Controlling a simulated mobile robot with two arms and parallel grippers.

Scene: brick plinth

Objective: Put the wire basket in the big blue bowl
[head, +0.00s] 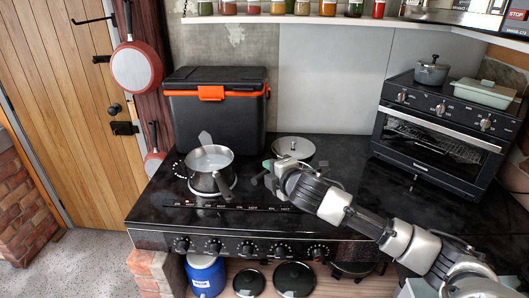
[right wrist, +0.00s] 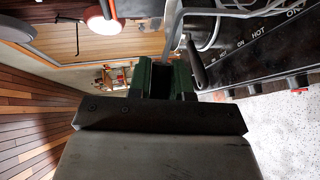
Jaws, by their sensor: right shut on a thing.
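I cannot make out a wire basket or a big blue bowl in either view. My right gripper (head: 266,176) is above the black stove top, just right of the steel saucepan (head: 209,160). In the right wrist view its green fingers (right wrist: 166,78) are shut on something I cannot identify. A thin grey bar passes close to the fingertips there, but I cannot tell whether it is what they hold. The saucepan's dark handle (right wrist: 195,66) shows just right of the fingers. My left gripper is not in view.
A black cooler (head: 215,112) stands behind the saucepan. A round lid (head: 293,147) lies behind my right gripper. A toaster oven (head: 440,135) stands at the right. Below the stove top (head: 160,207) are a blue container (head: 205,277) and dark lids (head: 294,279).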

